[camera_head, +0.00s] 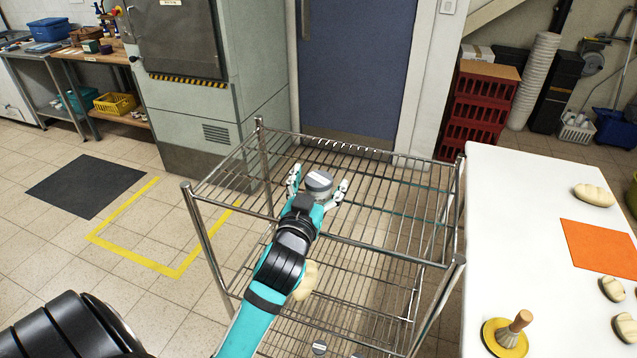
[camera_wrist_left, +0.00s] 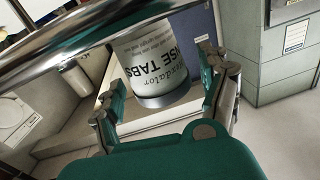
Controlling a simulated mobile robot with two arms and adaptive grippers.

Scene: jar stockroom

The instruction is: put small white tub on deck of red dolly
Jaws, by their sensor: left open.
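A small white tub (camera_wrist_left: 152,62) with dark printed lettering and a grey band at one end shows between the fingers in the left wrist view. In the head view its round grey top (camera_head: 319,181) shows at the upper wire shelf of a metal rack (camera_head: 385,210). My left gripper (camera_head: 318,186) is open, with one finger on each side of the tub; it also shows in the left wrist view (camera_wrist_left: 160,105). I cannot tell whether the fingers touch it. I see no red dolly. My right gripper is not in view.
A white table (camera_head: 545,240) stands at the right with bread-like pieces (camera_head: 594,195), an orange mat (camera_head: 601,247) and a yellow dish (camera_head: 505,337). Red crates (camera_head: 480,105) are stacked behind the rack. The tiled floor at the left is mostly clear, with a dark mat (camera_head: 85,186).

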